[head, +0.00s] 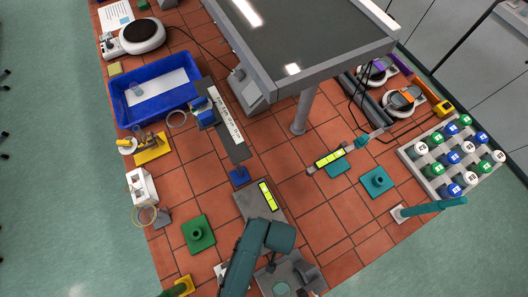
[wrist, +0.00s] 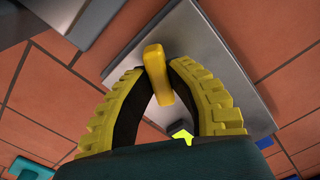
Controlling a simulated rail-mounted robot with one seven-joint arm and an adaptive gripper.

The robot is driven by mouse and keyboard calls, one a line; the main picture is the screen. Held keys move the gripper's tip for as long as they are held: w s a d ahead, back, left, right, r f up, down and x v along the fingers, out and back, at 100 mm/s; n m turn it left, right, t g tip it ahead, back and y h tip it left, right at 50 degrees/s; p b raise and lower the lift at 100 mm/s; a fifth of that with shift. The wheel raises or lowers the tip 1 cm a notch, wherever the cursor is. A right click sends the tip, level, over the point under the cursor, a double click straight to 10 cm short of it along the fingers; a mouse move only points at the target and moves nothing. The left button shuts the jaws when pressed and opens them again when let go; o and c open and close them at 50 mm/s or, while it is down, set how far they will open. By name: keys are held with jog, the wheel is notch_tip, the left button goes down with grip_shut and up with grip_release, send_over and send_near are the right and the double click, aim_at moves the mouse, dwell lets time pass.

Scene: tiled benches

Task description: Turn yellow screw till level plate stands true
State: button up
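The level plate (head: 247,207) is a grey slab at the lower middle of the head view, with a bright yellow-green vial (head: 268,196) on it. My teal arm covers its near end, and the yellow screw is hidden there. In the wrist view the yellow screw's upright grip (wrist: 157,74) stands over the grey plate (wrist: 212,62). My gripper (wrist: 157,70) has its yellow-ridged, black-lined fingers on both sides of the grip, their tips against it. Part of a yellow-green vial (wrist: 181,131) shows between the fingers. The bubble cannot be made out.
A blue knob block (head: 239,176) sits at the plate's far end. A green block with a peg (head: 198,234) stands to the left. A second level (head: 329,158) and a teal peg block (head: 377,182) lie to the right. Bare tiles (head: 318,215) lie between.

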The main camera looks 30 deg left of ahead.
grip_shut()
jog(key=shift+r+m+p, duration=0.2)
jog(key=shift+m+p, duration=0.55)
jog(key=shift+m, duration=0.05)
jog(key=shift+f+m, duration=0.1)
jog(key=shift+m, duration=0.3)
jog(key=shift+f, duration=0.2)
jog(key=shift+m, duration=0.3)
jog(key=shift+s+r+m+p, duration=0.1)
jog(key=shift+r+m+p, duration=0.1)
jog(key=shift+m+p, duration=0.8)
jog(key=shift+f+m, duration=0.25)
jog(key=shift+m, duration=0.15)
